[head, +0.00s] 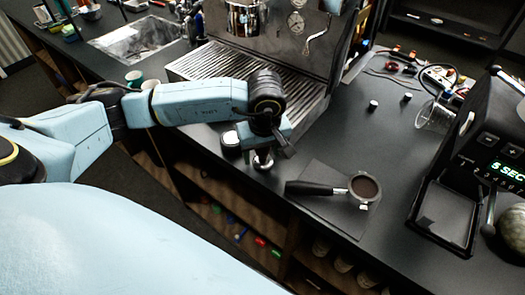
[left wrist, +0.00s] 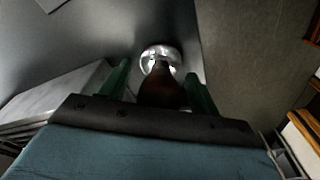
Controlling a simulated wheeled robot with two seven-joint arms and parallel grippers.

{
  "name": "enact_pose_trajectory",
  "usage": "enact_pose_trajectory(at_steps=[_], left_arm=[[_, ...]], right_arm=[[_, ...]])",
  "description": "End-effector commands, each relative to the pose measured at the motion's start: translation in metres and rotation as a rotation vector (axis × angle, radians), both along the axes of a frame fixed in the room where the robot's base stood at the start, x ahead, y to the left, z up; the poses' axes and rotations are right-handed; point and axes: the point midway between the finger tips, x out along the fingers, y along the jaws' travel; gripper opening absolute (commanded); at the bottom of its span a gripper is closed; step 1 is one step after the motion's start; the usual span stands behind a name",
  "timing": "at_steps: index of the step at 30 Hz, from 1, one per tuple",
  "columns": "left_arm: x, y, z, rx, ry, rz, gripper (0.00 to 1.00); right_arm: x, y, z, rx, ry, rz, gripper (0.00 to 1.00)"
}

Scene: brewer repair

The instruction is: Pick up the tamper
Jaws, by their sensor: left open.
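The tamper shows in the left wrist view with a dark brown handle (left wrist: 160,90) and a shiny round metal base (left wrist: 158,55). In the head view its metal base (head: 263,161) stands on the counter near the front edge, and its handle is mostly hidden by my gripper. My left gripper (head: 270,147) is directly over the tamper. In the left wrist view its green fingers (left wrist: 157,76) are open, one on each side of the handle. Whether either finger touches the handle cannot be told. My right gripper is not in view.
A round silver-topped piece (head: 230,138) stands just left of the tamper. A portafilter (head: 322,187) holding coffee grounds lies on a dark mat (head: 338,217) to the right. The espresso machine (head: 270,45) is behind, and a grinder (head: 490,140) stands at far right.

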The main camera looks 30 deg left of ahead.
Motion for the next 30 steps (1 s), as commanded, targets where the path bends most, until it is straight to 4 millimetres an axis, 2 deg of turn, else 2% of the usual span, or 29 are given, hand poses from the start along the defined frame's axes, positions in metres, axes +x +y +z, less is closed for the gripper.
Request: enact_pose_trajectory(at_steps=[2, 15, 23, 26, 30], left_arm=[[0.0, 0.0, 0.0, 0.0, 0.0, 0.0, 0.59], [0.0, 0.0, 0.001, 0.0, 0.0, 0.0, 0.02], [0.001, 0.0, 0.004, -0.001, -0.002, 0.001, 0.0], [0.002, 0.0, 0.014, -0.002, -0.006, 0.0, 0.0], [0.002, 0.0, 0.041, -0.001, -0.007, -0.001, 0.0]], right_arm=[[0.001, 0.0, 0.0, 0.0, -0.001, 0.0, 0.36], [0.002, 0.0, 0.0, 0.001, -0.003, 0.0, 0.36], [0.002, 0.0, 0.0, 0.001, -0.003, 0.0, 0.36], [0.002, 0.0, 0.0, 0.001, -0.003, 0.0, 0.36], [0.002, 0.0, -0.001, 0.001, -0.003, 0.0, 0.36]])
